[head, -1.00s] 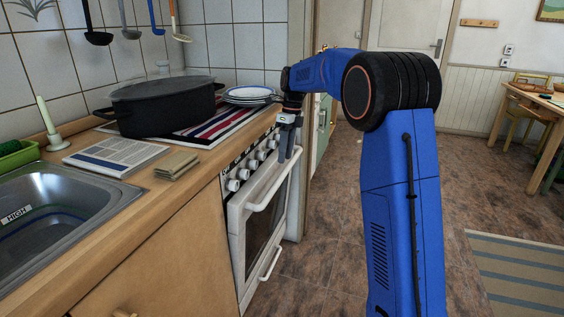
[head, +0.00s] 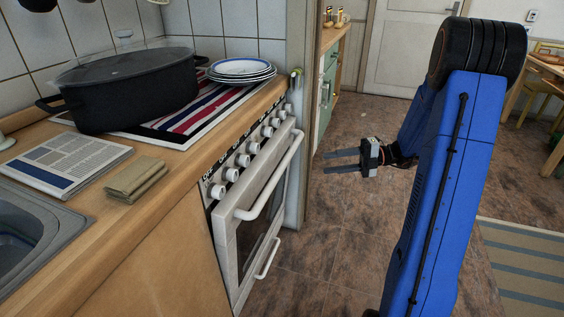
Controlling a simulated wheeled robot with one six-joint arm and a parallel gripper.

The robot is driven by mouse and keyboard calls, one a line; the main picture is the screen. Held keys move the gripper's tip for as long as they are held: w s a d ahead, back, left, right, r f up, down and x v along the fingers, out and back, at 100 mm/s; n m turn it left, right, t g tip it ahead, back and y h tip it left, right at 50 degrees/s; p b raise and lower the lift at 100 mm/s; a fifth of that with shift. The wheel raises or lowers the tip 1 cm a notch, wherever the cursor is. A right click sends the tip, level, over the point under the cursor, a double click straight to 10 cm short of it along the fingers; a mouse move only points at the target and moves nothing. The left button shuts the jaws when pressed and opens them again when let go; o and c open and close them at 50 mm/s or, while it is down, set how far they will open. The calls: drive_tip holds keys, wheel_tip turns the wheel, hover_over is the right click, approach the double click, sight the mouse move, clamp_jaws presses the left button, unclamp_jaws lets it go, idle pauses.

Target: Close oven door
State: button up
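The white oven (head: 232,232) is set into the counter, below a row of white knobs. Its door (head: 262,225) has a dark window and a long white handle (head: 272,180). The door stands upright and looks shut or almost shut; I cannot tell whether a small gap is left at its top. My gripper (head: 327,160) is to the right of the door, over the open floor, with its fingers pointing left towards the oven. The two fingers are apart with nothing between them, and the gripper is clear of the handle.
A magazine (head: 65,160) and folded cloth (head: 136,180) lie on the counter. A lower drawer handle (head: 268,258) sits under the oven door. The tiled floor (head: 340,235) is free.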

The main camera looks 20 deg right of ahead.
approach(282, 168)
drive_tip(key=x, duration=0.3)
drive_tip(key=w+x, duration=0.1)
drive_tip(key=x, duration=0.2)
drive_tip(key=f+x, duration=0.1)
drive_tip(key=x, duration=0.3)
drive_tip(key=shift+w+d+f, duration=0.1)
drive_tip(key=shift+w+d, duration=0.1)
drive_tip(key=shift+w, duration=0.05)
clamp_jaws()
